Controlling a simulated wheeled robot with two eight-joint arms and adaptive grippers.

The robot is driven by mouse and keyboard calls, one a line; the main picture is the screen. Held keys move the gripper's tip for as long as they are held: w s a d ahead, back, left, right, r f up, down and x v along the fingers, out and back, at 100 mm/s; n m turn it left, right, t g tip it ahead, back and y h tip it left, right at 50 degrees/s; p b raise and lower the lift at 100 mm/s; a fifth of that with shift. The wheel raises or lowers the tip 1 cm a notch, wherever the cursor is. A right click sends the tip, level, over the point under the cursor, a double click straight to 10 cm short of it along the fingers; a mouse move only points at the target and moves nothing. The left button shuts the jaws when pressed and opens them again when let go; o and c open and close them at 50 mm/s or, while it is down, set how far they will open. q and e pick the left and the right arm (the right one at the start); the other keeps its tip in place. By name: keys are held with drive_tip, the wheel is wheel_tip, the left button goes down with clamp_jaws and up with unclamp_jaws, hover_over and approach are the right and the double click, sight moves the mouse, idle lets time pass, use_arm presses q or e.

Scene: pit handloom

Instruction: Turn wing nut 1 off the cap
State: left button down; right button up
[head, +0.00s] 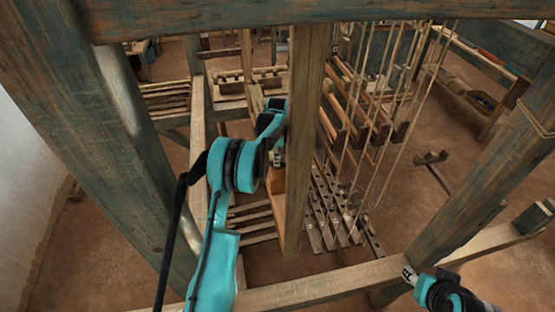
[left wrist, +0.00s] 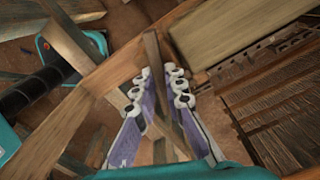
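I cannot make out wing nut 1 or its cap in either view. My left gripper (head: 277,158) is small and partly hidden at the upright wooden post in the middle of the head view. In the left wrist view my left gripper (left wrist: 157,75) has its two purple fingers apart. A narrow wooden bar (left wrist: 153,52) runs through the line between them; I cannot tell whether it touches either finger. My right gripper (head: 410,275) is at the lower right, by the front beam, too small to read its opening.
The upright post (head: 306,120) stands close to my left arm. The front beam (head: 320,284) crosses below. Cords and hanging wooden bars (head: 368,105) are right of the post, above several treadles (head: 335,205). A thick slanted post (head: 95,130) is at left. Open floor shows at right.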

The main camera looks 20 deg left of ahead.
use_arm(q)
drive_tip(key=shift+f+n+b, duration=0.25)
drive_tip(key=shift+n+b, duration=0.65)
drive_tip(key=shift+b, duration=0.1)
drive_tip(key=shift+r+n+b, duration=0.1)
drive_tip(key=shift+n+b, duration=0.5)
drive_tip(key=shift+n, duration=0.4)
drive_tip(key=shift+r+n, duration=0.1)
drive_tip(key=shift+n, duration=0.2)
drive_tip(key=c, duration=1.6)
unclamp_jaws()
drive_tip(key=shift+r, duration=0.15)
